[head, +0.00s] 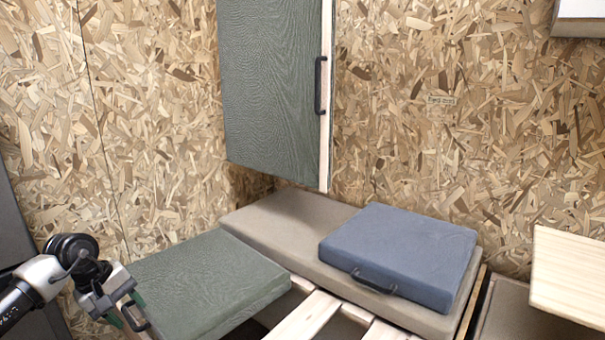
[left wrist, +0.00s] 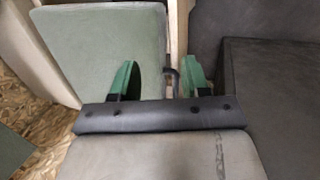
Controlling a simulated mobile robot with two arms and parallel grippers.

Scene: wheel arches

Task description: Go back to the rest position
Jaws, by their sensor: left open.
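My left gripper (head: 128,312) is at the lower left of the head view, at the near left corner of a green cushion (head: 205,285). In the left wrist view, its two green fingers stand apart and the gripper (left wrist: 158,78) is open. A dark handle (left wrist: 172,76) shows between the fingers, in front of a pale green panel (left wrist: 105,40). I cannot tell whether the fingers touch the handle. My right gripper is in neither view.
A blue cushion (head: 400,252) with a dark handle lies on a grey-brown cushion (head: 282,218). Wooden slats (head: 305,316) lie in front. A green panel (head: 270,85) with a handle hangs on the chipboard wall (head: 435,60). A pale board (head: 570,275) juts in at right.

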